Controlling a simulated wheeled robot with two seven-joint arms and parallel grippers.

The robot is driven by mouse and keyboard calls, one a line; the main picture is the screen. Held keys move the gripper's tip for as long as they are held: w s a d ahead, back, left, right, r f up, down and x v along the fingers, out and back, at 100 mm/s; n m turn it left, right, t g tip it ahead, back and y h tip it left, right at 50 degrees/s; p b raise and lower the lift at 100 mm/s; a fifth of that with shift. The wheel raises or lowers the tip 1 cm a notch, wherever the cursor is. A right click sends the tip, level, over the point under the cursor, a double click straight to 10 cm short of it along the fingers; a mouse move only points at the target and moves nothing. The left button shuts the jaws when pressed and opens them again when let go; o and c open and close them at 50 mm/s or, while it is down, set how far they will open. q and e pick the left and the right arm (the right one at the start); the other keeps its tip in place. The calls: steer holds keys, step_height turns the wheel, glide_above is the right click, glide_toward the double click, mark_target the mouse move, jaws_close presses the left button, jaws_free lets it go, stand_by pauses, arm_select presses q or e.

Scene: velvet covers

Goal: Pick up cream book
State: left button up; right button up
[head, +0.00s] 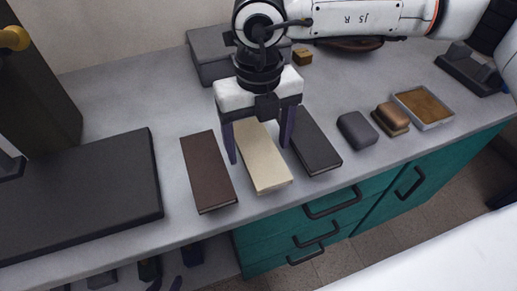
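The cream book (264,168) lies flat on the grey counter, between a brown book (207,172) on its left and a dark grey book (314,142) on its right. My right gripper (259,154) is above it, pointing down. Its two dark fingers are apart, one on each side of the cream book, so it is open. The gripper hides the far end of the cream book. I cannot tell whether the fingers touch the books. My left gripper is not in view.
A large black slab (80,195) lies at the left. A grey box (209,58) stands behind the gripper. A dark rounded block (357,130), a brown block (391,118) and a shallow tray (424,106) sit at the right. Teal drawers (310,228) are below the counter's front edge.

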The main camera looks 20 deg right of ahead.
steer(key=c, duration=1.1)
steer(key=shift+r, duration=0.15)
